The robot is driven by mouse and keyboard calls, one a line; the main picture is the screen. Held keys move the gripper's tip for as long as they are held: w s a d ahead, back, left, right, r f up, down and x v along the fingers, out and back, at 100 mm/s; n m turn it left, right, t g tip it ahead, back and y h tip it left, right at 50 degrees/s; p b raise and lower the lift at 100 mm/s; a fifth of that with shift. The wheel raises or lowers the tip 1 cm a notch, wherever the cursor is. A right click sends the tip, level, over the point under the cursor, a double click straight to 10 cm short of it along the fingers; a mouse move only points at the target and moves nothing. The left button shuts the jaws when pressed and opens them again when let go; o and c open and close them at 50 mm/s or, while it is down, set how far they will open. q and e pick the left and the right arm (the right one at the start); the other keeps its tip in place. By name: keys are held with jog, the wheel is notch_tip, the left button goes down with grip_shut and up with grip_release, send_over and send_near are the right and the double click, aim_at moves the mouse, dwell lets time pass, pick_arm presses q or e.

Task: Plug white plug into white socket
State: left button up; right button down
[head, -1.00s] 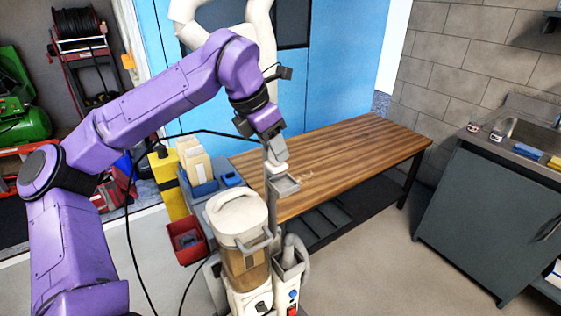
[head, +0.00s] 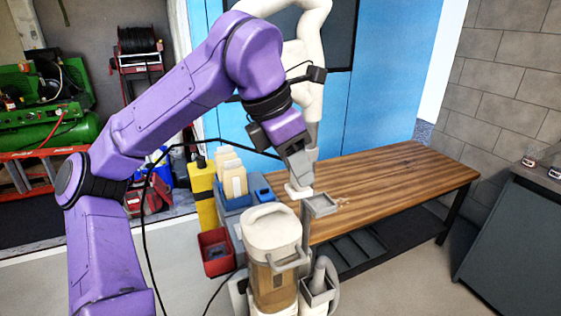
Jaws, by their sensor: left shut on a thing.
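My left gripper (head: 298,180) is at the end of the purple arm, above the vacuum machine and beside its small grey tray. It points down and is shut on a small white piece, which looks like the white plug (head: 299,192). The jaws hide part of it. A black cable runs from the floor past the purple arm toward the gripper; whether it joins the plug I cannot tell. I cannot make out the white socket. The lower part of the machine is cut off by the picture's bottom edge. My right gripper is not in view.
The cream-lidded machine (head: 270,232) stands in front of a wooden bench (head: 390,180). The small grey tray (head: 322,205) is right of the plug. A blue bin (head: 232,195) with cards and a red bin (head: 216,254) are at left.

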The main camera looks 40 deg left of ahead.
pick_arm(q)
jog(key=w+d+f+m+g+h, duration=0.3)
jog(key=w+d+f+m, duration=0.35)
jog(key=m, duration=0.35)
jog(key=w+d+f+m+g+y, duration=0.1)
jog(key=d+f+m+g+y, duration=0.1)
jog(key=d+f+m, duration=0.5)
jog(key=w+d+f+m+g+y, duration=0.2)
jog(key=d+f+m, duration=0.6)
jog(key=f+m, duration=0.6)
notch_tip(320, 180, down, 2)
jog(key=shift+f+g+y, duration=0.15)
jog(key=shift+g+y, duration=0.25)
jog(key=shift+g, duration=0.4)
